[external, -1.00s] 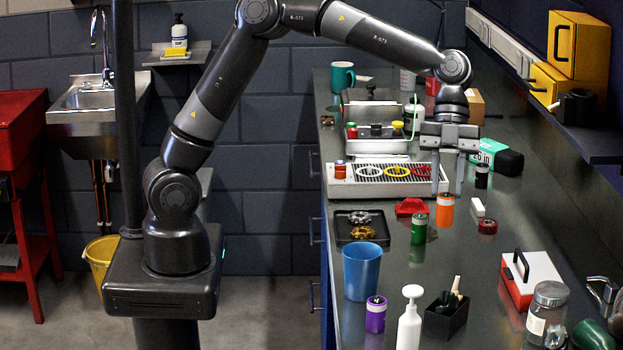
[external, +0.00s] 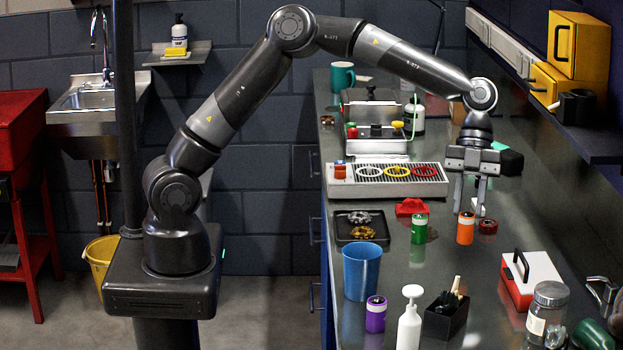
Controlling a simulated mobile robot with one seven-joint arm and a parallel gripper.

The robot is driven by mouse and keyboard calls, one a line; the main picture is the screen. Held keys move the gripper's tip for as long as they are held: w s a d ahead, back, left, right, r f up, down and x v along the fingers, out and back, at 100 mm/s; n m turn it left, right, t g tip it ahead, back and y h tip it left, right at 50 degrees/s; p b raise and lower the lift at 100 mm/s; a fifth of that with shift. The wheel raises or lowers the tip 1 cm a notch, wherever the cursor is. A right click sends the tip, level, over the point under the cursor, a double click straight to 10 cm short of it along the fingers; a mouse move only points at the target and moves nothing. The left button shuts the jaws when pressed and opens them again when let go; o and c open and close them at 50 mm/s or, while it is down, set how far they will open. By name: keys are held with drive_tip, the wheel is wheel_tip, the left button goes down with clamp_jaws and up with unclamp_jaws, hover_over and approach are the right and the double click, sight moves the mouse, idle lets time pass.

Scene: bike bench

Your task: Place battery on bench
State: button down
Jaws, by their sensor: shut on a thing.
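My gripper (external: 468,207) points down over the bench (external: 430,275), its fingers around the top of an upright orange battery (external: 466,230). It is shut on this battery. I cannot tell whether the battery's base touches the bench or is slightly above it. A green battery (external: 419,230) stands to its left, and a purple battery (external: 376,316) stands near the front. A small white block (external: 479,209) is partly hidden behind the fingers.
A red ring-like part (external: 488,227) lies just right of the orange battery. A red piece (external: 411,207), a black tray (external: 361,222), a charger-like grey unit (external: 386,187) and a blue cup (external: 362,272) are to the left. A red-and-white box (external: 530,278) is front right.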

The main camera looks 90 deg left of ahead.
drive_tip(key=shift+w+a+f, duration=0.25)
drive_tip(key=shift+f, duration=1.95)
drive_tip(key=shift+f, duration=0.1)
drive_tip(key=c, duration=1.1)
unclamp_jaws()
